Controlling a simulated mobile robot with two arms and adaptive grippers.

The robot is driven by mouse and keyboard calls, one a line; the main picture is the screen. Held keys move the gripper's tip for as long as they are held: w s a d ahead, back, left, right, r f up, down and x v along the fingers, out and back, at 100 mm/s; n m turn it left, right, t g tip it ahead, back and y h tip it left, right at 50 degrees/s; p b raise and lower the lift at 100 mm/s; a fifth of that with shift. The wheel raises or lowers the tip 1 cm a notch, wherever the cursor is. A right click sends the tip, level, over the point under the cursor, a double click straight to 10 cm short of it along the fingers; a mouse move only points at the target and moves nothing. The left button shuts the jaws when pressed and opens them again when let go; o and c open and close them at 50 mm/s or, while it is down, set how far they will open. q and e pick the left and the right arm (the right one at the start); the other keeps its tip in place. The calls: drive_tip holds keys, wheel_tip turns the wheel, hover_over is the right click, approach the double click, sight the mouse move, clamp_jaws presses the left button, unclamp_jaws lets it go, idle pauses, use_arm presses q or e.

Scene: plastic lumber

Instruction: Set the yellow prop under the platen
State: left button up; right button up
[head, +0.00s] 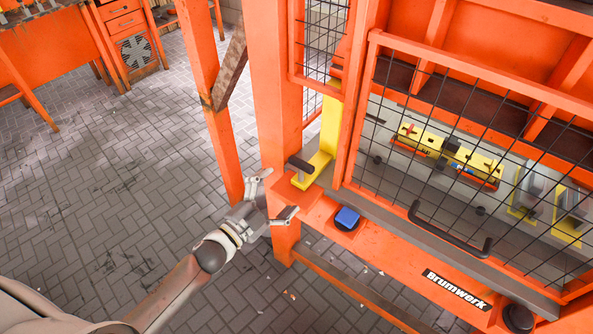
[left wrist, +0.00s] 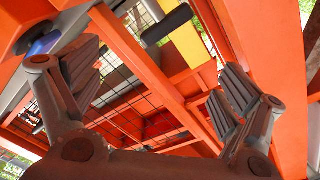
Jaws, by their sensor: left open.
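The yellow prop (head: 326,132) stands upright on a small orange ledge at the left front corner of the orange press. It has a dark handle (head: 300,164) near its foot. My left gripper (head: 282,191) is open and empty, just left of and in front of the prop's foot, apart from the handle. In the left wrist view the prop (left wrist: 190,46) and its dark handle (left wrist: 167,24) show beyond the open fingers, towards the top. I cannot clearly tell the platen apart behind the mesh. My right gripper is not in view.
A closed mesh guard (head: 455,110) with a dark pull handle (head: 440,233) covers the press front. A blue button (head: 347,217) sits on the front rail. Yellow tooling (head: 450,150) lies behind the mesh. Open paved floor (head: 100,200) spreads to the left.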

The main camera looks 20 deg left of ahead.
sight(299, 166)
use_arm(q)
drive_tip(key=w+d+m+b, duration=0.1)
drive_tip(key=w+m, duration=0.2)
drive_tip(key=m, duration=0.5)
drive_tip(key=w+d+m+b, duration=0.1)
drive_tip(key=w+m, duration=0.3)
drive_tip(key=m, duration=0.5)
drive_tip(key=w+d+m+b, duration=0.1)
drive_tip(key=w+m, duration=0.3)
drive_tip(key=m, duration=0.5)
drive_tip(key=shift+w+f+y+b, duration=0.2)
drive_tip(key=shift+y+b, duration=0.2)
drive_tip(key=shift+b, duration=0.15)
drive_tip(key=shift+s, duration=0.1)
drive_tip(key=c, duration=1.5)
drive_tip(key=shift+o, duration=0.2)
drive_tip(key=shift+b+x, duration=0.35)
drive_tip(key=shift+x, duration=1.8)
drive_tip(key=shift+r, duration=0.15)
drive_tip(key=shift+a, duration=0.1)
